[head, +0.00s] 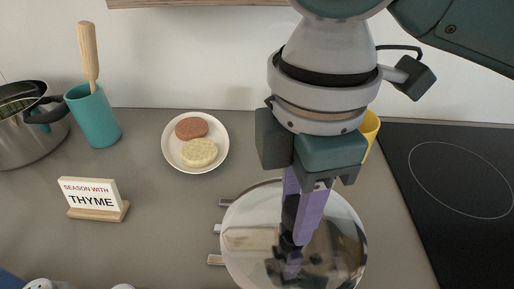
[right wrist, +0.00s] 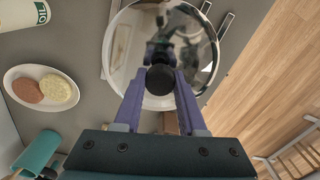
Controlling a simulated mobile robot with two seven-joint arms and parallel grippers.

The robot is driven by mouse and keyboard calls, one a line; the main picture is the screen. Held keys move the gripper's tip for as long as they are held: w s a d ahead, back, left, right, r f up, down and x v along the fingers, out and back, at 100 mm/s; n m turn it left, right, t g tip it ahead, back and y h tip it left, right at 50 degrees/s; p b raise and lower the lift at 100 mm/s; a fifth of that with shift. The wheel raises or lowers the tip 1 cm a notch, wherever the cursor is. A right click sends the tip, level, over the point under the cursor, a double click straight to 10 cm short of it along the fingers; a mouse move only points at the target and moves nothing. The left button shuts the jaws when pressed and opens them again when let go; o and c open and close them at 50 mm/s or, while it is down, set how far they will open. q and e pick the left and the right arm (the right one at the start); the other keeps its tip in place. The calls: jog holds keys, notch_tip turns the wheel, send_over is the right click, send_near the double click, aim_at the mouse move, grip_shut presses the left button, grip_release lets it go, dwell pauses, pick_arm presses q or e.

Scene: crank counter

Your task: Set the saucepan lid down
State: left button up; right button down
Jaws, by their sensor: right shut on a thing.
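The saucepan lid (head: 245,225) is a shiny, round, reflective disc over the middle of the grey counter. My right gripper (head: 299,232) comes down on it from above. In the right wrist view its purple fingers (right wrist: 160,88) are shut on the lid's black knob (right wrist: 160,79), with the lid (right wrist: 121,60) level beyond it. I cannot tell whether the lid touches what is below it. A steel saucepan (head: 30,145) with a dark handle stands at the far left, with green contents and no lid on it. My left gripper is not in view.
Light-coloured bar ends (head: 216,260) stick out from under the lid's left side. A plate (head: 219,160) with two patties, a teal utensil cup (head: 94,118) and a THYME sign (head: 92,195) stand to the left. A black hob (head: 450,215) is at the right, with a yellow item (head: 371,127) beside it.

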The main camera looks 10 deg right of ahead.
aim_at(289, 244)
notch_tip(289, 244, down, 8)
jog(key=shift+a+f+b, duration=0.1)
jog(key=shift+b, duration=0.4)
jog(key=shift+c, duration=2.4)
grip_release()
jog(key=shift+f, duration=0.1)
